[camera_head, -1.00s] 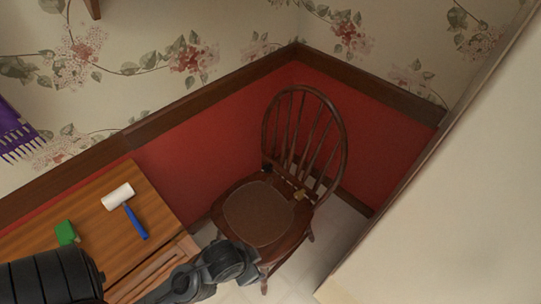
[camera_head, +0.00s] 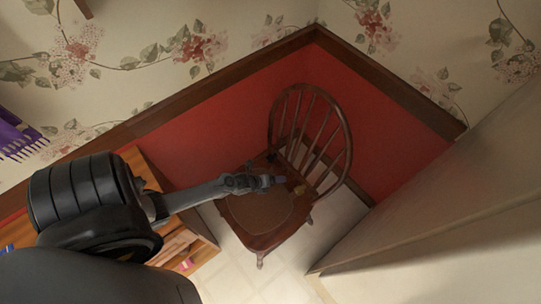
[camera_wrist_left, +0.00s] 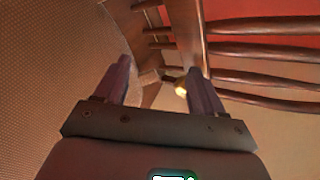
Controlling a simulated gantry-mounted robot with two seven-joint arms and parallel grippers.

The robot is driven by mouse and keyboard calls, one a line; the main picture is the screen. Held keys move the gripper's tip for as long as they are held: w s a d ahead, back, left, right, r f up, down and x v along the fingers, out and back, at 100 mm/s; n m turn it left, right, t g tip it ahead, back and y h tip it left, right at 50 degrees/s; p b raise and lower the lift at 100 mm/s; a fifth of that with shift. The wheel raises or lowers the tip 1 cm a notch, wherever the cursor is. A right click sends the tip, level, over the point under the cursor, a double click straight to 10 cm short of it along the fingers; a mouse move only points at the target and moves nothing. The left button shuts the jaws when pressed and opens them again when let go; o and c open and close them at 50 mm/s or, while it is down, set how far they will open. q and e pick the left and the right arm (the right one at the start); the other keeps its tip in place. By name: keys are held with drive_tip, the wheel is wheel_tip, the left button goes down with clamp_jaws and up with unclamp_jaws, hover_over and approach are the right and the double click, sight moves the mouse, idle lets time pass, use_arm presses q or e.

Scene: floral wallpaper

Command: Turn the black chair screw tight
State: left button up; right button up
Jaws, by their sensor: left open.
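The brown wooden chair (camera_head: 262,239) with a spindle back stands in the corner, its seat facing up. A small dark piece (camera_head: 271,156), probably the black screw, shows at the left foot of the backrest. A small gold-coloured piece (camera_head: 299,190) sits at the other side of the backrest's foot. My left gripper (camera_head: 277,181) is over the rear of the seat, close to the backrest. In the left wrist view my left gripper (camera_wrist_left: 160,82) is open, with the gold-coloured piece (camera_wrist_left: 181,91) near its right finger. I cannot tell whether it touches anything. My right gripper is not in view.
A wooden table (camera_head: 205,245) stands left of the chair, partly hidden by my left arm. Red wainscot walls (camera_head: 215,125) close in behind the chair. A pale panel (camera_head: 440,220) stands at the right. Floor is free in front of the chair.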

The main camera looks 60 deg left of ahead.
sight(267, 160)
use_arm(q)
drive_tip(key=s+a+r+m+t+p, duration=0.1)
drive_tip(key=s+a+m+t, duration=0.1)
drive_tip(key=s+a+m, duration=0.3)
drive_tip(key=s+a+m+t+p, duration=0.1)
drive_tip(key=a+m+t, duration=0.15)
drive_tip(key=a, duration=0.45)
drive_tip(key=shift+m+g+y, duration=0.25)
drive_tip(key=shift+g+y, duration=0.05)
drive_tip(key=shift+g, duration=0.05)
drive_tip(key=b+x, duration=0.2)
drive_tip(key=x, duration=0.2)
drive_tip(key=b+x, duration=0.3)
drive_tip(key=x, duration=0.2)
drive_tip(key=shift+d+b, duration=0.2)
drive_tip(key=shift+b, duration=0.1)
drive_tip(key=shift+w+f+b, duration=0.1)
drive_tip(key=shift+w+b, duration=0.3)
drive_tip(key=shift+w, duration=0.35)
drive_tip(key=shift+c, duration=0.4)
drive_tip(key=c, duration=0.9)
drive_tip(key=shift+d+m, duration=0.15)
drive_tip(key=shift+m, duration=0.25)
